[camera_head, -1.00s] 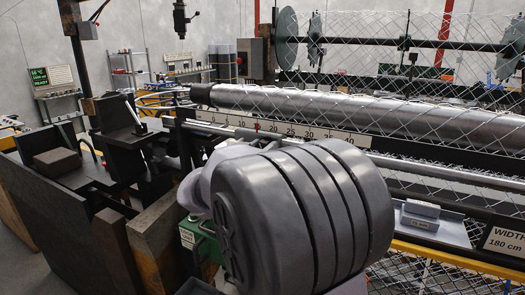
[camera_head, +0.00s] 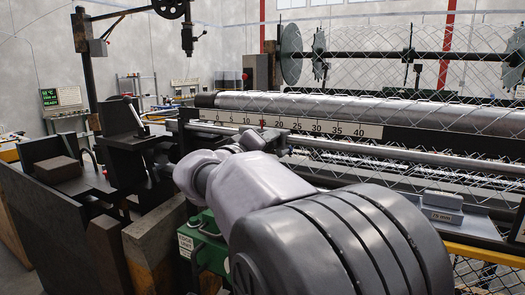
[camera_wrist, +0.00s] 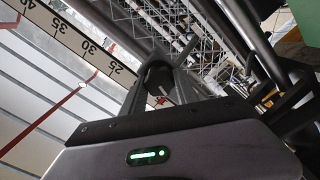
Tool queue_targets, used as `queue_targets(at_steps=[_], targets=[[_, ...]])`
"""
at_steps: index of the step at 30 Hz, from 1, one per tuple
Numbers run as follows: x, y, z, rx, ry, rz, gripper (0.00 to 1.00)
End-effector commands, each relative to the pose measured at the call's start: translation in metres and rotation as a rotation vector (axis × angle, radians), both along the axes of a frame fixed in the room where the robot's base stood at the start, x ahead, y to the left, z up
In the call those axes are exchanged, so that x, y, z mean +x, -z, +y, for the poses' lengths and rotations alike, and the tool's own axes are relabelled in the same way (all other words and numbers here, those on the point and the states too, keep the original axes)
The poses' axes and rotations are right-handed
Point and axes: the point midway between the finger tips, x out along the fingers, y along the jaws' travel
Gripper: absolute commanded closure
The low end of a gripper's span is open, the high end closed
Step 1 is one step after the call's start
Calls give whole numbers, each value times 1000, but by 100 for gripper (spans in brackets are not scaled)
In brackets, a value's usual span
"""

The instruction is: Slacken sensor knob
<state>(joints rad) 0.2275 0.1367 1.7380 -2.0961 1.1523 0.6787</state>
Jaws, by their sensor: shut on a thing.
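In the wrist view a dark round knob (camera_wrist: 160,72) sits between the two grey fingers of my gripper (camera_wrist: 163,82), which are shut on it. The knob's far side and its mount are mostly hidden by the fingers. In the head view my gripper (camera_head: 262,139) is at the rail just below the numbered scale, near the red mark around 15. My arm covers much of the rail below it, and the knob cannot be made out there.
The white scale (camera_head: 338,129) runs along the machine, and also shows in the wrist view (camera_wrist: 75,35). A steel roller (camera_head: 350,105) with wire mesh lies behind it. A grey block marked 75 mm (camera_head: 443,207) rests on a ledge at right. Dark machine blocks (camera_head: 125,140) stand at left.

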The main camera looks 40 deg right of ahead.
Motion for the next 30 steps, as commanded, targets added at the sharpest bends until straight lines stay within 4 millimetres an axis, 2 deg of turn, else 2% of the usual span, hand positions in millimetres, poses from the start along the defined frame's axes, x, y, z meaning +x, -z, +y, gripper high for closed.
queue_targets(at_steps=[30], targets=[[1, 3, 0, -368, 0, 892, 100]])
